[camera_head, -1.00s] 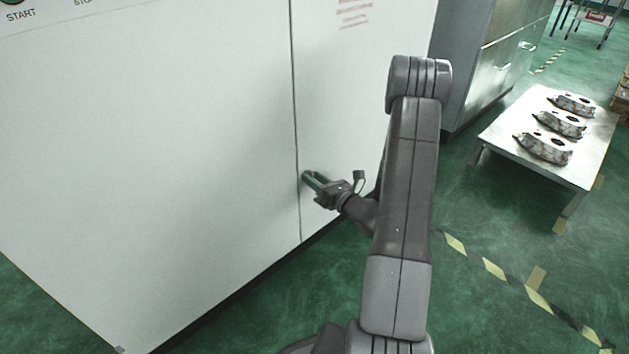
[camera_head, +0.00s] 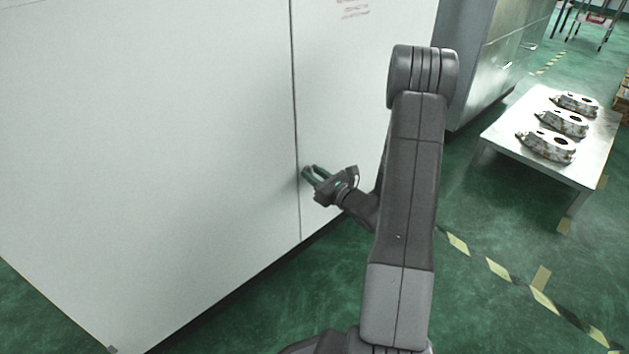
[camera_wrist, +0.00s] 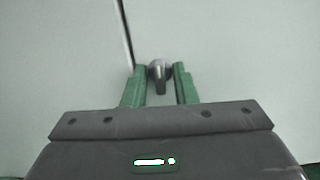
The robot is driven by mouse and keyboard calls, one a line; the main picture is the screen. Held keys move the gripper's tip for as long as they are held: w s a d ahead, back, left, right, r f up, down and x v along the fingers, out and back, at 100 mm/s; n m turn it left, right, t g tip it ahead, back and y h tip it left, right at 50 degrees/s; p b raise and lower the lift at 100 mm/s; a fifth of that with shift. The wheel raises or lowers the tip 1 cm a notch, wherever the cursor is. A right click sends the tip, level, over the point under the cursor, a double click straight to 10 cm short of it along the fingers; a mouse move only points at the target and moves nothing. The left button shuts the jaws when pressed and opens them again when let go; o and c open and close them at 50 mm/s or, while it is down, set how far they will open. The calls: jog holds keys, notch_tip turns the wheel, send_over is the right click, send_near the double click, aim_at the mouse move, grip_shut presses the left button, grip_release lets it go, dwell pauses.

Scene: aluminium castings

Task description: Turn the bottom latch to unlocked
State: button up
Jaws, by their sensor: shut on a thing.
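The bottom latch (camera_wrist: 159,72) is a small metal knob with a short lever, set on the white cabinet door just right of the seam. In the wrist view its lever points down the picture, towards my gripper's body. My gripper (camera_head: 310,171) has its green fingers at the door, low beside the seam. In the wrist view my gripper (camera_wrist: 160,82) has one finger on each side of the latch and is shut on it. In the head view the fingers hide the latch.
The white cabinet (camera_head: 150,150) fills the left, with a dark door seam (camera_head: 296,120). A low metal table (camera_head: 495,142) with three castings (camera_head: 547,146) stands at the right. Yellow-and-black floor tape (camera_head: 495,270) crosses the green floor. A grey cabinet (camera_head: 475,75) stands behind.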

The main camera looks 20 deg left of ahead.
jog(key=shift+n, duration=0.3)
jog(key=o, duration=0.6)
jog(key=shift+o, duration=0.2)
jog(key=shift+d, duration=0.1)
jog(key=p+v, duration=0.2)
jog(key=v, duration=1.1)
jog(key=shift+s+d+p, duration=0.2)
jog(key=shift+d+p, duration=0.05)
jog(key=shift+p, duration=0.15)
